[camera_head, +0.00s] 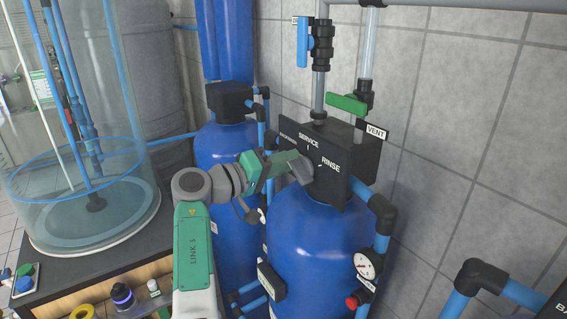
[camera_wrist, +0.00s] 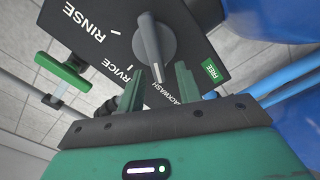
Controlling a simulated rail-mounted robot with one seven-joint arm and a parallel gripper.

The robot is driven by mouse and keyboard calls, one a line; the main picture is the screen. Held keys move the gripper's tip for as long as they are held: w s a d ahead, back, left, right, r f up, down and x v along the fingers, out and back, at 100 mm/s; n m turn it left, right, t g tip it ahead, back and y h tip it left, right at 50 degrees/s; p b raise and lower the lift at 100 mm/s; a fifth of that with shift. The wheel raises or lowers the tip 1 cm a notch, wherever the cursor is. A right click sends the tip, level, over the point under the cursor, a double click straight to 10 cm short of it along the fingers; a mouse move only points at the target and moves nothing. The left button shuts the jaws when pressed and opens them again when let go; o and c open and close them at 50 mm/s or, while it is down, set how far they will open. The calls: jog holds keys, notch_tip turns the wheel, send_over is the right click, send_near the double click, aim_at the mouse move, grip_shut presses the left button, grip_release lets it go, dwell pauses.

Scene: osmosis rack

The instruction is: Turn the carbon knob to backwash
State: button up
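The carbon knob (camera_wrist: 168,45) is a grey round dial with a raised bar, on a black valve head (camera_wrist: 95,58). In the wrist view the bar's lower end lies between the SERVICE and BACKWASH labels, close to the start of BACKWASH. RINSE is at upper left. My gripper (camera_wrist: 158,75) is open, its two green fingers apart on either side of the bar's lower end; I cannot tell whether they touch it. In the head view my gripper (camera_head: 303,167) is at the valve head's front face (camera_head: 345,172) and hides most of the knob and part of the lettering.
A green-handled vent valve (camera_head: 347,104) and a blue-handled valve (camera_head: 303,42) stand above the head. The blue tank (camera_head: 320,235) is below, with a gauge (camera_head: 368,264) at its right. Another blue tank (camera_head: 228,140) is behind my arm. A small green FREE label (camera_wrist: 211,70) is beside the knob.

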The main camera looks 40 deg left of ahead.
jog(key=b+v, duration=0.2)
jog(key=v, duration=0.5)
jog(key=shift+s, duration=0.4)
jog(key=shift+a, duration=0.1)
